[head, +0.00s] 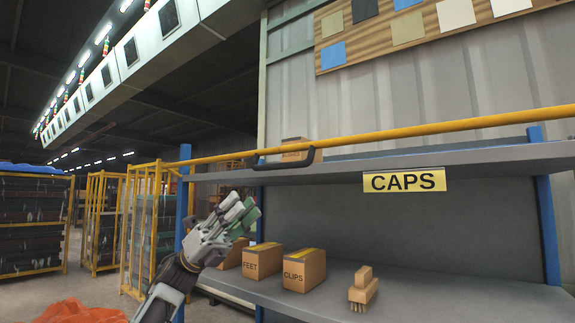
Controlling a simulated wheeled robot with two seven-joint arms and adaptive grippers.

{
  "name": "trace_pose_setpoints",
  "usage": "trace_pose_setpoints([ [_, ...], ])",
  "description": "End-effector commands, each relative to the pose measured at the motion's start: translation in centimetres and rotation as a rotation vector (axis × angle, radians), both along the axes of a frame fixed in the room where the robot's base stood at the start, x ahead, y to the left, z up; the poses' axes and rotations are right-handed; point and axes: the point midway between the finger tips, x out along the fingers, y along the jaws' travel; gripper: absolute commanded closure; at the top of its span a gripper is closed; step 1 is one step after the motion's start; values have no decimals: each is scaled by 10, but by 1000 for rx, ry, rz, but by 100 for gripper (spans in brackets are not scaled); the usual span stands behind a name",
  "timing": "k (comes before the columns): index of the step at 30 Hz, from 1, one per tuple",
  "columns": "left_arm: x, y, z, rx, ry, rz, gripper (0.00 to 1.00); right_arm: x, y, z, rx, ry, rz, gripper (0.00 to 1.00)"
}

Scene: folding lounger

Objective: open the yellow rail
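The yellow rail (420,130) is a long bar running across the front of the upper shelf, rising slightly to the right. A black handle (283,163) hangs on it left of the middle, in front of a box on the upper shelf. My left gripper (246,211) is raised below and to the left of the handle, apart from it and from the rail. Its grey and green fingers overlap in this view, so its opening is unclear. No object shows in it. My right gripper is not in view.
Blue posts (184,200) carry the grey upper shelf (480,157), with a CAPS label (404,180). The lower shelf holds cardboard boxes marked FEET (262,262) and CLIPS (304,271), and a brush (363,289). Yellow racks (143,235) stand left; orange material (75,311) lies lower left.

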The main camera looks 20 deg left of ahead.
Motion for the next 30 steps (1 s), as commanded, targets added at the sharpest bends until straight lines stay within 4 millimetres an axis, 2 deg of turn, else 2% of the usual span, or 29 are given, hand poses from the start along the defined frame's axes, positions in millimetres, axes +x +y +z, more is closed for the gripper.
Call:
trace_pose_setpoints([
  [17, -2, -2, 0, 9, 19, -32, 66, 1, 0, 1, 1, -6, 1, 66],
  [23, -3, -11, 9, 8, 19, -33, 66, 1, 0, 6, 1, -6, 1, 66],
  [30, -6, -30, 29, 9, 18, -33, 66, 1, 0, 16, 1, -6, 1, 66],
])
